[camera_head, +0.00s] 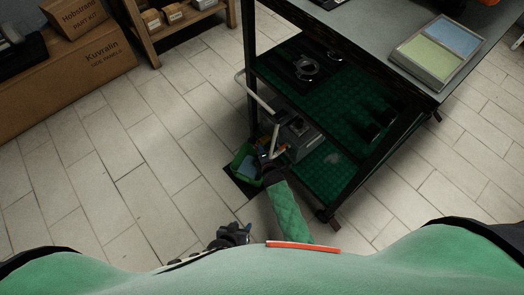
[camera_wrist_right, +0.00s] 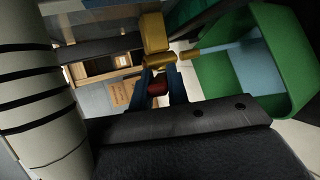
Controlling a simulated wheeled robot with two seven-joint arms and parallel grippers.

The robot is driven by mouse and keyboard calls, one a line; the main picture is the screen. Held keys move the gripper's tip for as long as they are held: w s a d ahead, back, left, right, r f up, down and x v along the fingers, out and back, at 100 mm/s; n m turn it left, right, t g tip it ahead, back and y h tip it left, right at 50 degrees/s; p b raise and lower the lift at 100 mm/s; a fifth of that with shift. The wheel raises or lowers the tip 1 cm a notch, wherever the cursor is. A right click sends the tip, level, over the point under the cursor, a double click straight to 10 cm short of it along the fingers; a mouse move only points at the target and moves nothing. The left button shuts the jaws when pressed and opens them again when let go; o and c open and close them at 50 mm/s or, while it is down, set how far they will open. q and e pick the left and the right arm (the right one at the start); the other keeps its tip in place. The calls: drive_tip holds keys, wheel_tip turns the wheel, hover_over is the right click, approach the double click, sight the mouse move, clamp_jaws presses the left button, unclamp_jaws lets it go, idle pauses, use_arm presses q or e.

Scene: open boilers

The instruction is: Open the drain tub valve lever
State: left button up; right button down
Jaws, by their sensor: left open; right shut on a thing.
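The brass valve (camera_wrist_right: 155,38) shows in the right wrist view, its spout pointing toward the green tub (camera_wrist_right: 215,70). A small dark red piece, seemingly the valve lever (camera_wrist_right: 157,88), sits between the blue fingers of my right gripper (camera_wrist_right: 160,84), which is shut on it. In the head view the green tub (camera_head: 243,163) is low beside the cart, with pale blue inside. My right arm reaches down next to it and the valve is too small to make out there. My left gripper (camera_head: 236,232) is open and empty, below the tub and apart from it.
A dark metal cart (camera_head: 330,205) with green shelves stands at the right, close to my right arm. Cardboard boxes (camera_head: 95,55) are at the far left. The tiled floor (camera_head: 130,170) on the left is clear.

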drive_tip(key=shift+w+r+g+h+p, duration=0.1)
drive_tip(key=shift+r+g+h+p, duration=0.45)
drive_tip(key=shift+p, duration=1.25)
use_arm(q)
drive_tip(key=shift+r+p, duration=0.75)
drive_tip(key=shift+r, duration=2.2)
use_arm(e)
drive_tip(key=shift+w+a+n+g, duration=0.1)
drive_tip(key=shift+n+g, duration=0.2)
drive_tip(key=shift+g, duration=0.15)
drive_tip(key=shift+f, duration=0.1)
drive_tip(key=c, duration=1.4)
unclamp_jaws()
use_arm(q)
drive_tip(key=shift+w+d+r, duration=0.1)
drive_tip(key=shift+w+r, duration=0.05)
drive_tip(key=shift+r, duration=0.25)
use_arm(e)
drive_tip(key=shift+o, duration=0.2)
